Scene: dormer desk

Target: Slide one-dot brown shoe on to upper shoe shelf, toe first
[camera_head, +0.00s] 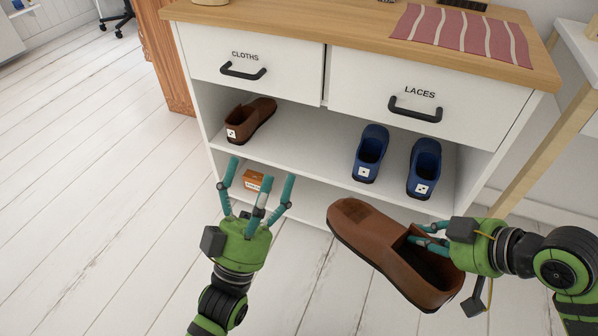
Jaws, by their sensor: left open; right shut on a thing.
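A brown shoe (375,242) is held in front of the cabinet, its toe pointing up and left toward the shelves. My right gripper (418,236) is shut on it at the side of its opening. No dot tag shows on this shoe from here. Another brown shoe (256,117) stands at the left of the upper shoe shelf (308,150), with a white dotted tag on its heel. My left gripper (256,188) is open and empty in front of the lower shelf.
Two blue shoes (370,153) (424,168) with dotted heel tags stand on the right of the upper shelf. Free room lies between them and the standing brown shoe. A small orange box (253,181) is on the lower shelf. Drawers (250,66) (425,95) are shut above.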

